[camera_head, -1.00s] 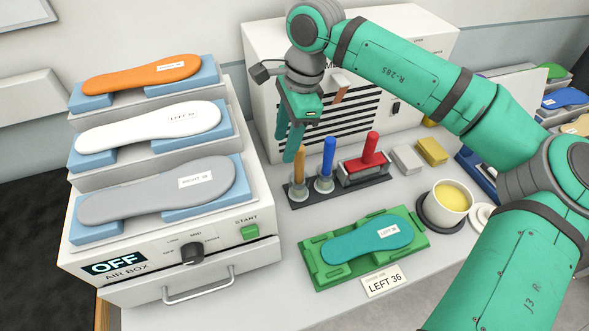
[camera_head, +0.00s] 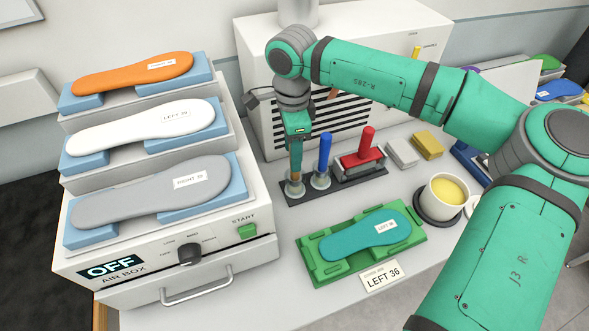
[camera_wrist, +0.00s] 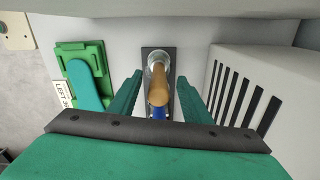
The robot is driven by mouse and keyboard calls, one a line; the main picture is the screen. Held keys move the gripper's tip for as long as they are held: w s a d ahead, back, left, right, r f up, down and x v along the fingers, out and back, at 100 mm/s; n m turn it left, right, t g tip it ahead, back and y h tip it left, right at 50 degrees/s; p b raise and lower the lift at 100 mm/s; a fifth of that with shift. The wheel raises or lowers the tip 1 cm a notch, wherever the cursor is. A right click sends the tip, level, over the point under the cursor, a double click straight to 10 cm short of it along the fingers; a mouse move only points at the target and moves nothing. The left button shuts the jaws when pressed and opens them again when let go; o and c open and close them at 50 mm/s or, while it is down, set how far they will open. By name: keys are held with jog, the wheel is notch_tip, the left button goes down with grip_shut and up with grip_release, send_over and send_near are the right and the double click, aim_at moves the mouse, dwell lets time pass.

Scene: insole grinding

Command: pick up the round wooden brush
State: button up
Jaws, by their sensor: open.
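The round wooden brush (camera_wrist: 158,86) stands upright, handle up, in a clear cup at the left end of a dark rack. In the head view the brush (camera_head: 297,172) is mostly hidden by my fingers. My gripper (camera_head: 295,163) points down over it, open. In the wrist view the fingers of my gripper (camera_wrist: 157,92) stand on either side of the wooden handle, with a gap visible on both sides.
A blue-handled tool (camera_head: 325,152) stands close to the right in the same rack (camera_head: 343,186), then a red-handled block (camera_head: 364,148). A vented white machine (camera_head: 372,55) rises behind. A green tray (camera_head: 318,268) with a teal insole lies in front.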

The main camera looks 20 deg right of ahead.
jog(key=f, duration=0.3)
jog(key=shift+s+d+f, duration=0.1)
jog(key=shift+d+f, duration=0.2)
jog(key=shift+f, duration=0.45)
jog(key=shift+a, duration=0.15)
jog(key=c, duration=1.1)
jog(key=shift+o, duration=0.2)
notch_tip(320, 180, up, 10)
jog(key=shift+r, duration=0.1)
